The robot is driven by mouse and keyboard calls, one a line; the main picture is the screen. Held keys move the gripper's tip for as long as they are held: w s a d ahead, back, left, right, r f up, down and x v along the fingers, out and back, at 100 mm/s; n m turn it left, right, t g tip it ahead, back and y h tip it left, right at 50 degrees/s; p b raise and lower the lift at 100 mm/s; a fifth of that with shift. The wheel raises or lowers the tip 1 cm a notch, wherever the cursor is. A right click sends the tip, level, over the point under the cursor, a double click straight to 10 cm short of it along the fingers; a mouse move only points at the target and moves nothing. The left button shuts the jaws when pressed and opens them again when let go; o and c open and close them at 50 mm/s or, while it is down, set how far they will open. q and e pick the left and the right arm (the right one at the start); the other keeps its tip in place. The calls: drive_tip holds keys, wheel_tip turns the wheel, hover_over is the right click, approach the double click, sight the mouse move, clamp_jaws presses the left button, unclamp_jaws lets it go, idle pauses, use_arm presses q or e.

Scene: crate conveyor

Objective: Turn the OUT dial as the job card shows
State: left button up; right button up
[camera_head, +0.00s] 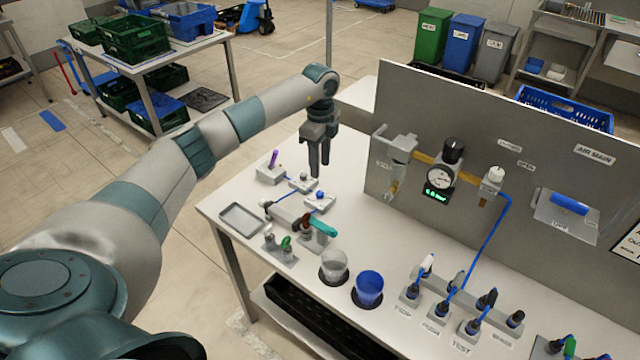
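My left gripper (319,160) hangs fingers down above the left part of the white bench, left of the grey panel, with nothing visible held. Its fingers look close together, and I cannot tell whether they are shut. A black knob (453,149) sits on top of a round white gauge (440,177) with a green digital readout, on the panel to the right of the gripper. I cannot read an OUT label, so I cannot tell which part is the OUT dial. A white card (630,242) is cut off at the right edge; its content is unreadable. My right gripper is out of view.
The grey panel (410,100) stands upright along the bench (235,192). Small fittings, a grey tray (241,218), a clear cup (334,265), a blue cup (369,288) and several lever valves (413,290) crowd the bench. A blue hose (492,238) runs down the panel.

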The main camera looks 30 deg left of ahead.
sight(320, 192)
use_arm(q)
wheel_tip(320, 192, down, 8)
drive_tip(key=p, duration=0.2)
drive_tip(key=shift+f+p, duration=0.2)
drive_tip(key=shift+p, duration=0.2)
drive_tip(key=shift+f, duration=0.8)
clamp_jaws()
